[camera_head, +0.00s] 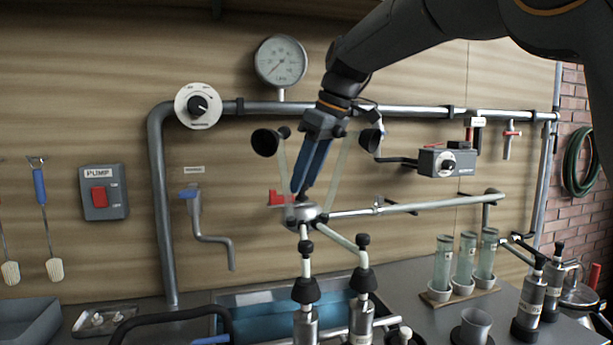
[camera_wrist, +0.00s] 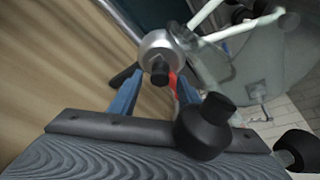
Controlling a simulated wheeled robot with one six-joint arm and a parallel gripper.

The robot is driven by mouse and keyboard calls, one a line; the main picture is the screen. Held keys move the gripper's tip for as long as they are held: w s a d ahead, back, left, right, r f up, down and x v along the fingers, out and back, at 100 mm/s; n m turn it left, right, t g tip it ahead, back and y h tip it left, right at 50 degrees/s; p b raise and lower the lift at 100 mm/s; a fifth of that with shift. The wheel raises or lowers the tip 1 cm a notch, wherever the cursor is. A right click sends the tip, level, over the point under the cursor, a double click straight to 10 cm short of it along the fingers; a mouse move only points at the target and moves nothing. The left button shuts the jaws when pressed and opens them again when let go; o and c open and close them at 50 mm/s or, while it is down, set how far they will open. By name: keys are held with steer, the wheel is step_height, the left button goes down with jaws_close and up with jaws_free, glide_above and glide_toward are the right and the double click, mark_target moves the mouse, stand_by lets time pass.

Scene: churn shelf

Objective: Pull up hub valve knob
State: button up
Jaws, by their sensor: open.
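The hub (camera_head: 306,212) is a round silver piece with pale tubes running to black-capped teat cups. It sits above the blue basin. The black hub valve knob (camera_wrist: 160,73) sticks out of the middle of the silver hub (camera_wrist: 158,46) in the wrist view. In the head view the knob is mostly hidden by the fingers. My gripper (camera_head: 300,188) points down at the hub from above with two blue fingers. In the wrist view my gripper (camera_wrist: 157,82) is open, with a finger on either side of the knob and visible space between. A red lever (camera_head: 279,198) is beside the hub.
Black teat cups (camera_head: 265,142) and (camera_head: 370,138) flank my gripper closely; more cups (camera_head: 305,291) stand below. A pale pipe (camera_head: 430,205) runs right from the hub. The basin (camera_head: 262,300) lies underneath. A gauge (camera_head: 281,61) and pipework are on the wall behind.

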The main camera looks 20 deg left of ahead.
jaws_close()
steer(key=shift+r+p, duration=0.95)
steer(key=shift+p, duration=0.1)
jaws_free()
steer(key=shift+r, duration=0.1)
steer(key=v, duration=0.7)
steer(key=shift+r, duration=0.25)
steer(key=shift+d, duration=0.1)
